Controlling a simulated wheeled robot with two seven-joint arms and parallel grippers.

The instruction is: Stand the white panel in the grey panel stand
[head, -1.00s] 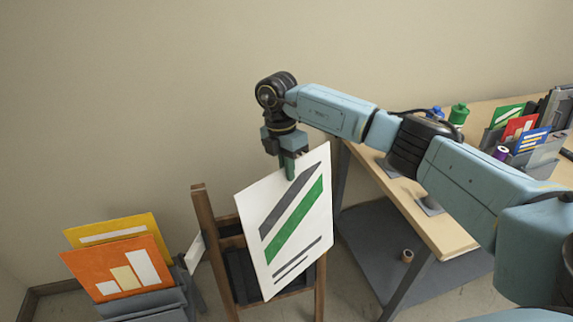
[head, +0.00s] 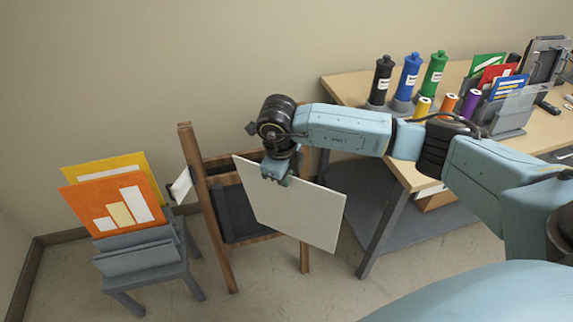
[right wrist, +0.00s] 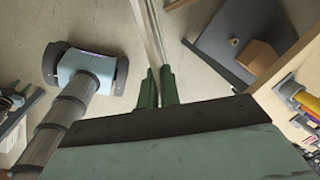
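The white panel (head: 295,215) hangs tilted from my right gripper (head: 276,178) in front of the wooden easel; a plain pale face shows in the head view. In the right wrist view, the green fingers (right wrist: 156,88) are closed on the panel's thin edge (right wrist: 150,30). The grey panel stand (head: 138,258) is on the floor at the left, apart from the panel. An orange panel (head: 105,203) and a yellow panel (head: 140,172) stand in it. The orange one hides part of its slots. My left gripper is not in view.
A workbench (head: 345,90) with bottles, spools and a grey card holder (head: 510,110) is at the right. Floor in front of the stand is clear.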

